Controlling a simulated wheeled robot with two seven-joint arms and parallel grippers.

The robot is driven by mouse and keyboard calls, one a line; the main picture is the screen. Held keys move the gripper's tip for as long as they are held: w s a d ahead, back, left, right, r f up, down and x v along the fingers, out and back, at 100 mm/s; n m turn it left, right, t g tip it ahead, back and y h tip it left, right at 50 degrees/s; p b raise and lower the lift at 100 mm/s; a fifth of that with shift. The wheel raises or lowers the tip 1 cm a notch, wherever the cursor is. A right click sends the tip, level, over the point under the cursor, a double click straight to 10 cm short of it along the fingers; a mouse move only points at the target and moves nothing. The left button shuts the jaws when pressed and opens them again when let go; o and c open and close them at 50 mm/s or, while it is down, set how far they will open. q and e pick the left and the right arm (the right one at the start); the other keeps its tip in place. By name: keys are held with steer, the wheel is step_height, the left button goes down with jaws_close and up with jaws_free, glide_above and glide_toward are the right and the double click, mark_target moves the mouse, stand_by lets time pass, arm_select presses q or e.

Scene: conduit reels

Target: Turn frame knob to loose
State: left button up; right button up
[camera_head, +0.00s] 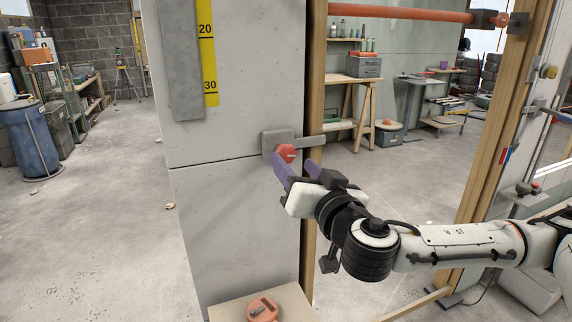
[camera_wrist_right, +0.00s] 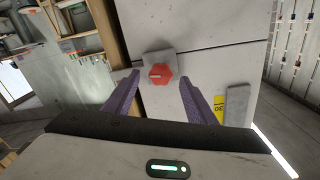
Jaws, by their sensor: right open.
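The frame knob is a red knob (camera_head: 286,153) with a pale mark, on a grey plate (camera_head: 270,139) at the edge of the pale wall panel. In the right wrist view the red knob (camera_wrist_right: 161,74) looks six-sided and sits ahead, between the two fingers. My right gripper (camera_head: 287,167) has purple fingers and is open, close to the knob. In the right wrist view the open right gripper (camera_wrist_right: 160,98) has clear space between each finger and the knob. I cannot tell whether a finger touches it in the head view. My left gripper is not in view.
A wooden frame post (camera_head: 315,60) stands right beside the panel, with a grey bar (camera_head: 311,141) reaching across it from the plate. An orange conduit (camera_head: 400,13) runs along the top.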

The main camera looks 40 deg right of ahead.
mark_target(288, 156)
steer(key=x, duration=0.5)
steer(key=shift+r+p, duration=0.2)
steer(key=shift+p, duration=0.15)
steer(key=shift+w, duration=0.2)
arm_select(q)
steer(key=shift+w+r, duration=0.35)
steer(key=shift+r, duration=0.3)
arm_select(e)
steer(key=shift+f, duration=0.1)
steer(key=c, duration=1)
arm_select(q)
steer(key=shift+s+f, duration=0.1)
arm_select(e)
steer(key=shift+c, duration=0.2)
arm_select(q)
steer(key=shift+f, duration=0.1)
